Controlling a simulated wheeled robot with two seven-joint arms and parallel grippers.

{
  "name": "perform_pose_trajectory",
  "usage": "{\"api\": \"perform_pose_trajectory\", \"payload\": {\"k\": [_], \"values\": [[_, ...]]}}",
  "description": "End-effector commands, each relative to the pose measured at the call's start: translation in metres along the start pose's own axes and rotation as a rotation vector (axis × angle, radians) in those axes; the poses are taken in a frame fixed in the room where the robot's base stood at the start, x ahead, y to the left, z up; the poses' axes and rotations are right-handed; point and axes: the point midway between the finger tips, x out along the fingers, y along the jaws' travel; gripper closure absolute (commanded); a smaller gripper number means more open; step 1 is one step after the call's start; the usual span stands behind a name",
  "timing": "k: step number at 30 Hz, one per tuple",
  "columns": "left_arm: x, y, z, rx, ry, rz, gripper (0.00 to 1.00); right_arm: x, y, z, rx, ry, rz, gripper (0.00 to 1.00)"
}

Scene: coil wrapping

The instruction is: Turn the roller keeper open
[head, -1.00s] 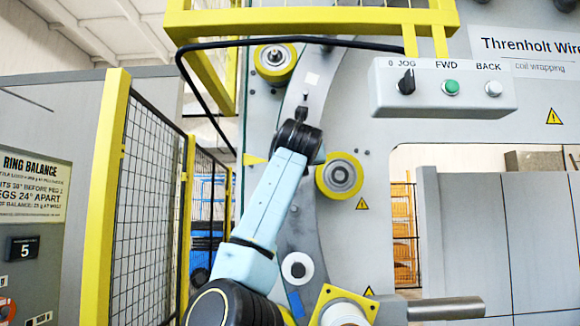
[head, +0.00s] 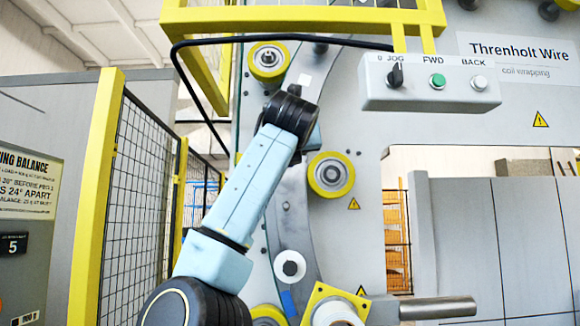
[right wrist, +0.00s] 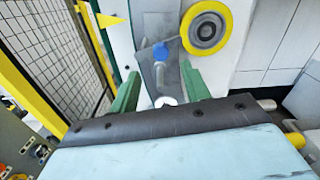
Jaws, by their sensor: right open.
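My right gripper (right wrist: 160,76) is open in the right wrist view, its two green fingers apart. Past and between the fingers is a grey plate with a blue patch (right wrist: 160,51) and a short silver pin (right wrist: 162,76), which appears to be the roller keeper. No contact with the fingers is clear. A yellow-rimmed roller (right wrist: 206,27) is just above and right. In the head view a light-blue arm (head: 245,190) of mine rises in front of the curved grey track; its gripper is hidden. A yellow-rimmed roller (head: 331,175) is right of it. My left gripper is not identifiable.
A yellow-framed mesh fence (head: 135,200) stands left. A control box (head: 430,85) with a knob and buttons hangs upper right. A white disc (head: 290,267), a blue strip (head: 288,303) and a metal bar (head: 438,308) are lower down. A yellow pointer (right wrist: 112,20) is upper left.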

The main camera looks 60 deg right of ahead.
Motion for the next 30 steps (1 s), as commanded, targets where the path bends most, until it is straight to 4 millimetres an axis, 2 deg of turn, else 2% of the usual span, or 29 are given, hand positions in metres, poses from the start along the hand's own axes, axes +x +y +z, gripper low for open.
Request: {"api": "perform_pose_trajectory", "payload": {"k": [3,10,30], "values": [[0.012,0.000,0.001,0.000,0.000,0.000,0.64,-0.026,0.001,-0.002,0.002,-0.004,0.001,0.53],[0.019,0.000,0.002,0.000,0.000,0.000,0.64,-0.054,0.000,0.000,0.000,-0.001,0.000,0.53],[0.020,0.000,0.002,0.000,-0.001,0.000,0.64,-0.058,0.000,0.000,-0.001,0.001,-0.001,0.53]]}}
